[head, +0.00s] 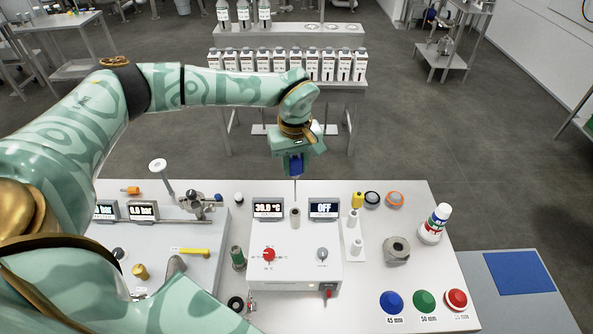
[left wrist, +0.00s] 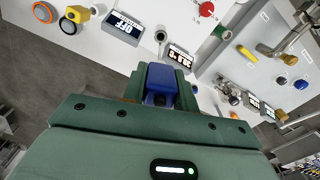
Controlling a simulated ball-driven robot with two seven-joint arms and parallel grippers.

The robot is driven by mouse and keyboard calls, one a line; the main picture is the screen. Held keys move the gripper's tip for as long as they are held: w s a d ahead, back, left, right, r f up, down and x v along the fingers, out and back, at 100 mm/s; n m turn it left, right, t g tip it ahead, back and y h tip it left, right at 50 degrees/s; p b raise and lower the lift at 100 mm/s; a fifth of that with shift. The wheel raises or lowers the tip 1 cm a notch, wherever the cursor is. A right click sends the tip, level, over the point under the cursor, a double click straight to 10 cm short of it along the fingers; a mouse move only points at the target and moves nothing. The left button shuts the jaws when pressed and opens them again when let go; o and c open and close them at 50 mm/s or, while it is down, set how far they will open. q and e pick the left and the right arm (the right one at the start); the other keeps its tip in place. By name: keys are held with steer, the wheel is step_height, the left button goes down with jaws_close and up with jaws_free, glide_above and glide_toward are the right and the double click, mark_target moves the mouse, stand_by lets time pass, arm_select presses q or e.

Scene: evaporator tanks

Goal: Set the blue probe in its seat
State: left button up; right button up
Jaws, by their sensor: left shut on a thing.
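My left gripper (head: 296,158) is shut on the blue probe (head: 295,167), holding it by its blue head with the thin metal rod pointing down. Below stands the white unit (head: 280,260) with two displays. A short grey tube with a dark open top (head: 295,217) stands between the displays; it looks like the seat. The rod's tip appears above or behind it; I cannot tell the exact gap. My right gripper is out of view.
Small white cylinders (head: 353,216) stand right of the unit, with a grey ring-shaped block (head: 397,250) and a white bottle (head: 435,223) beyond. A metal clamp fixture (head: 203,204) and a white-topped post (head: 160,172) stand left. Coloured knobs (head: 424,301) line the front right.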

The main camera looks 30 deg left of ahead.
mark_target(295, 180)
arm_select(q)
steer(key=shift+s+d+f+b, duration=0.1)
steer(key=shift+f+b, duration=0.35)
steer(key=shift+f, duration=0.05)
step_height(295, 180, down, 4)
steer(key=b, duration=0.4)
steer(key=shift+f, duration=0.2)
step_height(295, 180, down, 5)
steer(key=b, duration=0.2)
steer(key=shift+f+b, duration=0.1)
steer(key=shift+b, duration=0.25)
steer(key=o, duration=1)
steer(key=shift+o, duration=0.2)
